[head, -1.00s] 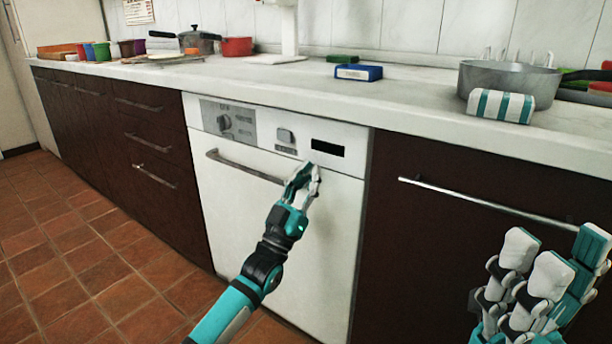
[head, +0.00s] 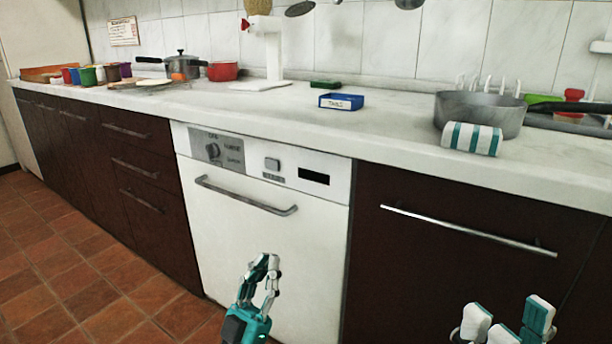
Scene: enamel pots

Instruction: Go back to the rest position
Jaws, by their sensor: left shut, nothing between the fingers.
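My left gripper (head: 262,275) is low in front of the white dishwasher (head: 265,235), apart from its handle. Its fingers are shut with nothing between them. My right gripper (head: 508,318) is at the bottom right, in front of the dark cabinet. Only the upper parts of its white and teal fingers show, and the rest is cut off by the picture's edge.
The dishwasher door is closed. The tiled floor (head: 80,270) at left is clear.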

